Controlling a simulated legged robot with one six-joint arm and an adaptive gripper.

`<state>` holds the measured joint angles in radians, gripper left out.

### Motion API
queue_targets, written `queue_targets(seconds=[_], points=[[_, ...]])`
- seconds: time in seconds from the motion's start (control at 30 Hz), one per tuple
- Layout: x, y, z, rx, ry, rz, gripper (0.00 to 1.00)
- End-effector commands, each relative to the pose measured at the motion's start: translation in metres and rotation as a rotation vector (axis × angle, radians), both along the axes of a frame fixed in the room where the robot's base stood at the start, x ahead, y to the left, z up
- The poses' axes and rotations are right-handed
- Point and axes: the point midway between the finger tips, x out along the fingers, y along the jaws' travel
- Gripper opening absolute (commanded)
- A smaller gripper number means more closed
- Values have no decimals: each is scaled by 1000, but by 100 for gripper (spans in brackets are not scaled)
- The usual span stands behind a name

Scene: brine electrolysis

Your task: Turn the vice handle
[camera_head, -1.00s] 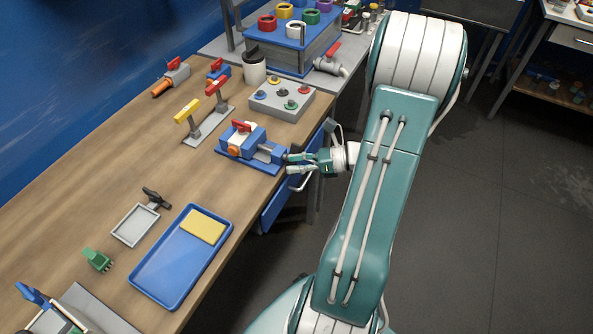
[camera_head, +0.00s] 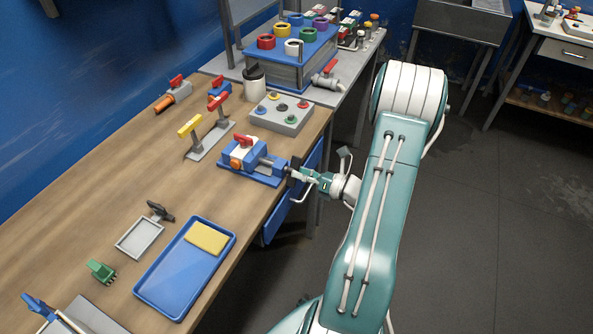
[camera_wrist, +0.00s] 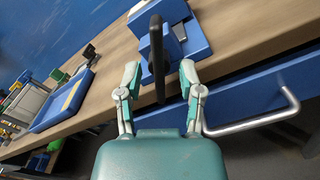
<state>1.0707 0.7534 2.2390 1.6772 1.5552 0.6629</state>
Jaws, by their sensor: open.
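The blue vice (camera_head: 250,160) is fixed near the table's front edge, with a red-and-white part held in it. It also shows at the top of the wrist view (camera_wrist: 182,32). Its dark handle (camera_wrist: 158,58) stands out toward me and appears as an upright bar in the wrist view. My gripper (camera_head: 300,172) is at the handle end of the vice, beyond the table edge. In the wrist view my gripper (camera_wrist: 160,78) has its two fingers spread, one on each side of the handle, with gaps visible on both sides.
A blue drawer with a metal pull (camera_wrist: 285,112) lies just below and right of the gripper. A blue tray (camera_head: 165,283) with a yellow sponge (camera_head: 207,238) lies nearer on the table (camera_head: 100,220). A button box (camera_head: 282,115) stands behind the vice.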

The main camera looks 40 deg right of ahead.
Motion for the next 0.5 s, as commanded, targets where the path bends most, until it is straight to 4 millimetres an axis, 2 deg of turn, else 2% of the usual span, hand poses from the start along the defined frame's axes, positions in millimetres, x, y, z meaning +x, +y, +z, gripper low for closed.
queue_targets(seconds=[0.17,0.43,0.47,0.5], points=[[14,6,0,0,0,0,49],[15,6,0,0,0,0,49],[15,6,0,0,0,0,44],[15,6,0,0,0,0,26]])
